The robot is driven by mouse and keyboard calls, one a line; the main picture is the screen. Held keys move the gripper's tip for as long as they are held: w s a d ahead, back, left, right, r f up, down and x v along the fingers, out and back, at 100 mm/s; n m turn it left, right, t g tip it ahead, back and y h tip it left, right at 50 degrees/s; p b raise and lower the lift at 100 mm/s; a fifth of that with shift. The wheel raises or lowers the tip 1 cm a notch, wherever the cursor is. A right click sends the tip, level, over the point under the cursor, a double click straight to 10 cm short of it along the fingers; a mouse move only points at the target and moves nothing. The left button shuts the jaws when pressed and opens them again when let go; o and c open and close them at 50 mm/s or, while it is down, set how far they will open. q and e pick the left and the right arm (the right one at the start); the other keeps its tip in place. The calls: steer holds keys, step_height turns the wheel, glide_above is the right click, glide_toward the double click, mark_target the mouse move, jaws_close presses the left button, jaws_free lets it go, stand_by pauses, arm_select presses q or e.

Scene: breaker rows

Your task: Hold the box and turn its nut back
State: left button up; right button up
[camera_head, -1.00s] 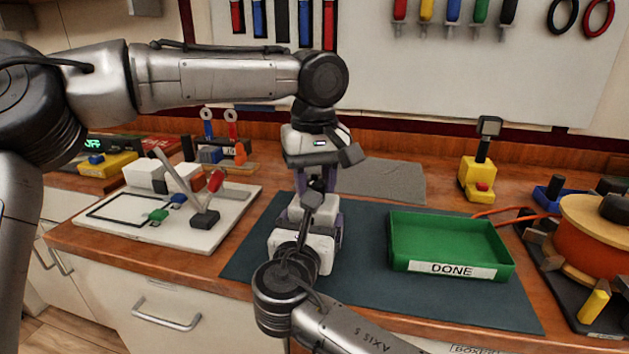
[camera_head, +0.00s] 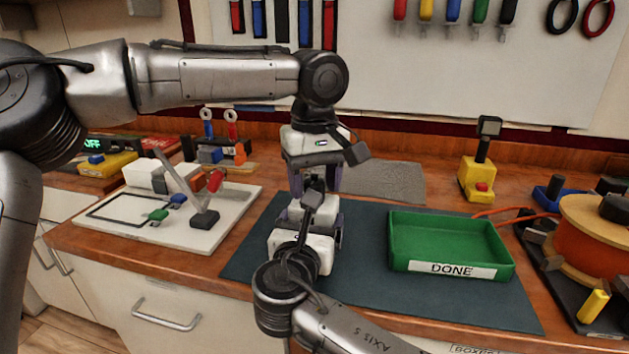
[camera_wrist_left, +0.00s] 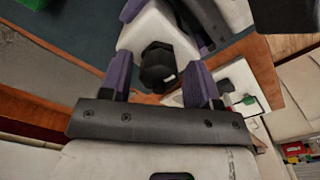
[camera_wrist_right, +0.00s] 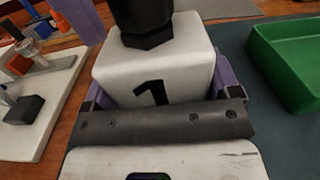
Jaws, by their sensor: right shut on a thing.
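The white box (camera_wrist_right: 155,70) carries a black 1 on the face toward the right wrist camera. A black hexagonal nut (camera_wrist_right: 147,28) sits on it. My right gripper (camera_head: 316,222) is shut on the box, with its purple fingers along both sides. My left gripper (camera_head: 315,183) is over the box, pointing down. In the left wrist view the nut (camera_wrist_left: 158,68) lies between its two purple fingers, with a gap visible on each side, so this gripper looks open. In the head view my grippers hide most of the box and nut.
A green tray marked DONE (camera_head: 450,266) stands right of the box on the dark mat (camera_head: 360,285). A white board (camera_head: 190,232) with a lever and small blocks is at left. A yellow device (camera_head: 477,180) stands behind, and an orange spool (camera_head: 595,240) at far right.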

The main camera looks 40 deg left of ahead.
mark_target(314, 180)
arm_select(q)
steer(key=shift+o, duration=0.4)
steer(key=shift+r, duration=0.1)
step_height(314, 180, up, 12)
stand_by(0.4)
stand_by(0.5)
arm_select(e)
steer(key=o, duration=1.1)
steer(key=shift+c, duration=0.2)
steer(key=v, duration=1.2)
